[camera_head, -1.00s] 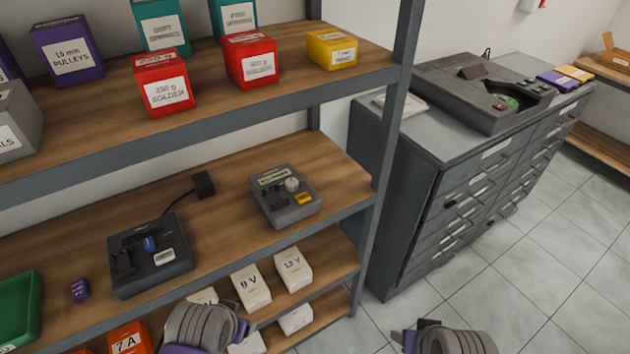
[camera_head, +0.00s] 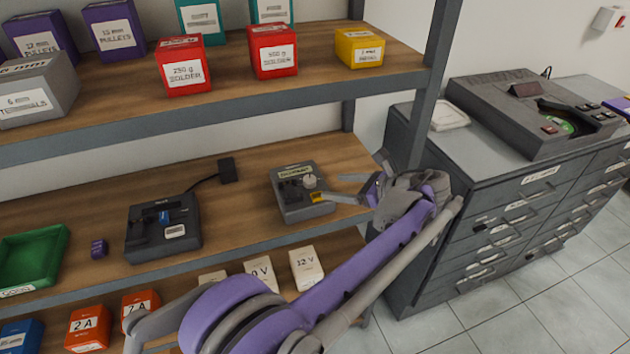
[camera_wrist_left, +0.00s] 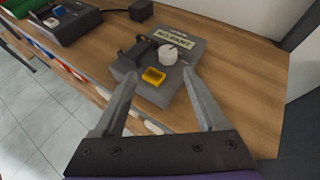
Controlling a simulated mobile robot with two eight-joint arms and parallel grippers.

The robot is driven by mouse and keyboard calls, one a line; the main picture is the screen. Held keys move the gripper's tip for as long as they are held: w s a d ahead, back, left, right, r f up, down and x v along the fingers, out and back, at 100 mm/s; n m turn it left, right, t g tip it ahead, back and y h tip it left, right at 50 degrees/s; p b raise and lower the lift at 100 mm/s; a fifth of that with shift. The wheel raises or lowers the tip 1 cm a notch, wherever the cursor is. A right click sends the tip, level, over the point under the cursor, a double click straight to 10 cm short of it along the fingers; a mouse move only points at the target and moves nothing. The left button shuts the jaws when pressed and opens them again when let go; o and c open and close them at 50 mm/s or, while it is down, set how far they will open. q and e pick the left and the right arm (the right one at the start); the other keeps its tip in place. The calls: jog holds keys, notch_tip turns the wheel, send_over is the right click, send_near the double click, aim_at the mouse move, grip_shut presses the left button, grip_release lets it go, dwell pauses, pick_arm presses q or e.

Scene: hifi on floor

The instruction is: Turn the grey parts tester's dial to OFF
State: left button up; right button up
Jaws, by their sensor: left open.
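The grey parts tester (camera_head: 300,206) sits on the wooden middle shelf, with a pale round dial (camera_head: 310,182) on its top face. In the left wrist view the tester (camera_wrist_left: 150,93) shows its dial (camera_wrist_left: 168,54), a yellow block (camera_wrist_left: 153,76), a dark clip part and a label strip. My left gripper (camera_head: 338,188) is open and empty, at the right side of the tester. In the left wrist view its two fingers (camera_wrist_left: 160,98) spread in front of the tester, with the dial beyond the tips. I cannot read the dial's setting. My right gripper is not in view.
A second dark device with a blue part (camera_head: 163,228) and a cabled black block (camera_head: 227,170) stand left of the tester. A green tray (camera_head: 62,262) is further left. The shelf above (camera_head: 215,104) and a metal post (camera_head: 430,90) bound the space. White boxes sit below.

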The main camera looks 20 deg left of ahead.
aim_at(311, 179)
pick_arm(q)
jog(key=shift+m+y, duration=0.3)
jog(key=shift+m, duration=0.1)
jog(key=x, duration=0.3)
jog(key=w+x, duration=0.1)
jog(key=x, duration=0.5)
jog(key=shift+w+f, duration=0.1)
jog(key=shift+w, duration=0.3)
jog(key=shift+c, duration=0.2)
grip_shut()
